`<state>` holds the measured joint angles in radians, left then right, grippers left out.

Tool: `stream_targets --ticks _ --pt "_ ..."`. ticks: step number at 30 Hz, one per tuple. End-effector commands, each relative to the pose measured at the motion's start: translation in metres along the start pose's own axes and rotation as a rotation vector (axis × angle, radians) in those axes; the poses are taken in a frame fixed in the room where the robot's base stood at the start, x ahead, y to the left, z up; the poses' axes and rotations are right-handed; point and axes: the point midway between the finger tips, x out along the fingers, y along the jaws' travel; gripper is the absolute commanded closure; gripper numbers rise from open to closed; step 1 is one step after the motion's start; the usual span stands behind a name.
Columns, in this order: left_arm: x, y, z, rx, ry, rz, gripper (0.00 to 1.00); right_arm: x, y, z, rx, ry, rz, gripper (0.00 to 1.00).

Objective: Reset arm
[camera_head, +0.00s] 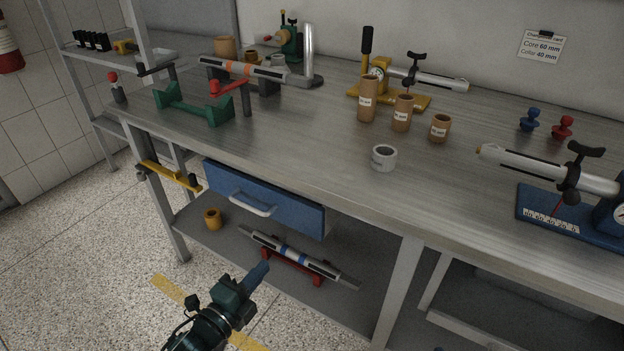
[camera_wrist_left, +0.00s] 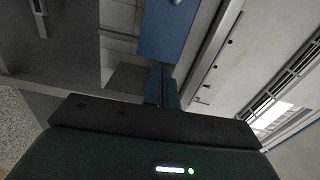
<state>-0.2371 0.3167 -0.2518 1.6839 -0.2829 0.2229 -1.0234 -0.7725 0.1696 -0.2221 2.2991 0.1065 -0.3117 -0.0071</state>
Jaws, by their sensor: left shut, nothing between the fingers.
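My left gripper (camera_head: 258,274) is in the lower part of the head view, in front of the workbench and below the blue drawer (camera_head: 262,196). It is shut and empty, and its fingers (camera_wrist_left: 162,88) also show shut in the left wrist view. The drawer, with its light handle, stands out under the bench top. In the left wrist view a blue panel (camera_wrist_left: 168,30) shows beyond the fingers. My right gripper is not in view.
The workbench (camera_head: 300,130) holds cardboard cores (camera_head: 402,113), a white ring (camera_head: 383,158), a green stand (camera_head: 195,105) and a blue gauge base (camera_head: 565,222). A roller on a red cradle (camera_head: 290,266) lies on the lower shelf. The floor at left is clear.

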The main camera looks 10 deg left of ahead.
Motion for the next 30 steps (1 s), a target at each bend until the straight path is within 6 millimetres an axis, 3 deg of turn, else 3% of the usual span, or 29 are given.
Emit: stream_targets --ticks 2,12,19,22,25,30 --pt "-0.010 0.000 -0.010 -0.126 -0.018 0.019 1.00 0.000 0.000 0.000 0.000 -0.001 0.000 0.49" --pt "-0.087 -0.013 -0.065 -1.136 -0.217 0.152 1.00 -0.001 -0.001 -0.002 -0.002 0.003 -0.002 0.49" --pt "-0.127 -0.032 -0.091 -1.651 -0.352 0.203 1.00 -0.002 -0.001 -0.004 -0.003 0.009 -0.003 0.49" --pt "-0.127 -0.046 -0.092 -1.668 -0.378 0.224 1.00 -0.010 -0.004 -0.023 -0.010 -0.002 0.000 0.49" --pt "-0.126 -0.051 -0.091 -1.652 -0.401 0.245 1.00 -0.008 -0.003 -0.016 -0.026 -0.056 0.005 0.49" --pt "-0.126 -0.063 -0.091 -1.622 -0.447 0.289 1.00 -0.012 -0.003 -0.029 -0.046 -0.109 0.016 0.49"
